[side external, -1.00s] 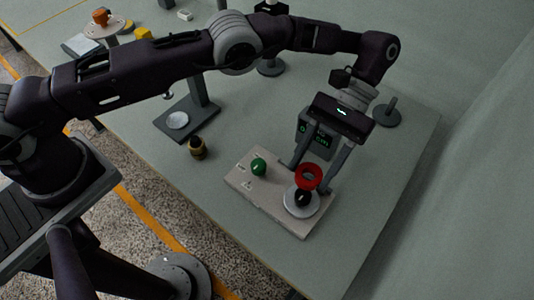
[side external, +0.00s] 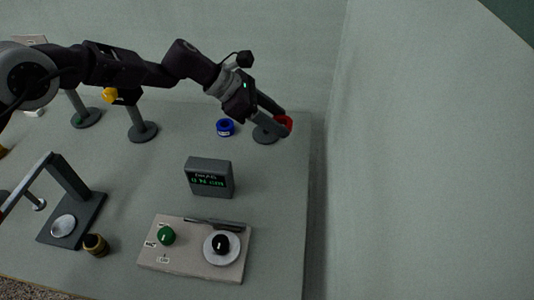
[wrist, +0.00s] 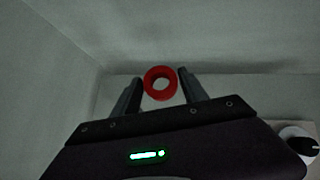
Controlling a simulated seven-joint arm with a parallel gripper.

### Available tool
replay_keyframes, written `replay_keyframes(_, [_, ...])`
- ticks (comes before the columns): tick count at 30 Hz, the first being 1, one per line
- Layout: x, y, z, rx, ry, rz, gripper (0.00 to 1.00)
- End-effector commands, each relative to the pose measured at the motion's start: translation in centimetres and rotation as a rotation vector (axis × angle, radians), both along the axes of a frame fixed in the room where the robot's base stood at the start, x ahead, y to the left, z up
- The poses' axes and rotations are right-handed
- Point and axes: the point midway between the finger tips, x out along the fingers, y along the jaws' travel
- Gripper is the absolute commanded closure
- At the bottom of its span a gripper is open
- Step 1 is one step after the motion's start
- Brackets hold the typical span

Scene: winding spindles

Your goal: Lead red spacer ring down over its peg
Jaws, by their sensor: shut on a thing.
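The red spacer ring (side external: 287,121) is between the fingertips of my gripper (side external: 281,122), at the back right of the table in the side view. The wrist view shows the ring (wrist: 147,84) between the two dark fingers, its open hole facing the camera with only grey behind it. A grey round base (side external: 263,136) stands on the table just below and left of the ring; a peg on it is hidden behind my gripper. The ring appears to be above the table, apart from this base. I cannot tell how it lines up with a peg.
A blue ring (side external: 226,127) lies left of the grey base. Two posts on round bases (side external: 143,132) stand further left. A small display box (side external: 209,178) and a control panel (side external: 190,261) with a green button and dial are in front. The right table edge is close.

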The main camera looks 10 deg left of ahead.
Motion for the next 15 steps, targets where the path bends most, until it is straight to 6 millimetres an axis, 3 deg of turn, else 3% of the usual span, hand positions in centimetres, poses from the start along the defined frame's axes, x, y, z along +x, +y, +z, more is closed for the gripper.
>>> replay_keyframes(3, [4.6, 1.6, -0.8, 0.004, 0.000, 0.312, 0.87])
replay_keyframes(6, [7.4, 3.1, -1.3, 0.004, -0.003, 0.498, 0.87])
replay_keyframes(10, [9.1, 4.3, -1.8, 0.005, -0.003, 0.617, 0.87])
replay_keyframes(15, [9.4, 4.5, -2.4, 0.003, -0.002, 0.635, 0.87])
